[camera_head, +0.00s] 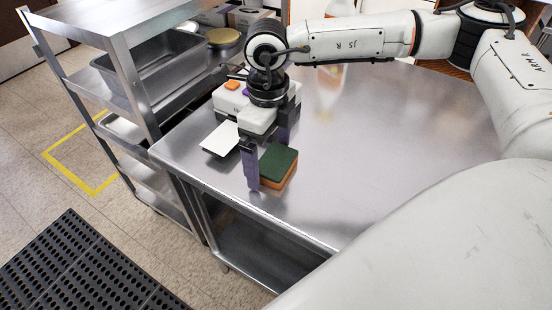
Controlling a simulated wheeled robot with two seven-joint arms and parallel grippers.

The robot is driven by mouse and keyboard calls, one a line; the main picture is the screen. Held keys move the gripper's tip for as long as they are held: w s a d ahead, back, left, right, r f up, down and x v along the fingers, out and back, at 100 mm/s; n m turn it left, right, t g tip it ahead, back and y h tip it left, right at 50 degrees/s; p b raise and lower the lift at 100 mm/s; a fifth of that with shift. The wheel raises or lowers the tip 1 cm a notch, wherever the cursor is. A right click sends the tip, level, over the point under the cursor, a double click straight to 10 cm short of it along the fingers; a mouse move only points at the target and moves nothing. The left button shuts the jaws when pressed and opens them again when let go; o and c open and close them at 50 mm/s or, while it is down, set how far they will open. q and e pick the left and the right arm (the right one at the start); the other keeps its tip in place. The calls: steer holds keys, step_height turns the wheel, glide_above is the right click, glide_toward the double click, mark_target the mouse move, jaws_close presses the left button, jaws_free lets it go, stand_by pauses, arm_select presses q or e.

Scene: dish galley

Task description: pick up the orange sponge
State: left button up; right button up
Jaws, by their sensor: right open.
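The orange sponge (279,179) has a dark green top layer and lies flat on the steel table, near its front left edge. My right gripper (268,158) is open with its fingers pointing down close to the sponge. One dark purple finger is at the sponge's left side and overlaps its edge in the picture. The other finger is behind the sponge, partly hidden by the gripper body. I cannot tell whether either finger touches the sponge. My left gripper is not in view.
The steel table (390,140) is mostly clear right of the sponge. A metal shelf rack (90,28) stands close at the left, holding a deep steel pan (150,62) and a round yellowish item (223,37). A black perforated mat (75,270) lies on the floor.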

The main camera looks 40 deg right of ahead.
mark_target(269, 158)
steer(key=c, duration=1.1)
steer(key=shift+r, duration=0.1)
step_height(269, 158, up, 10)
steer(key=shift+b, duration=0.4)
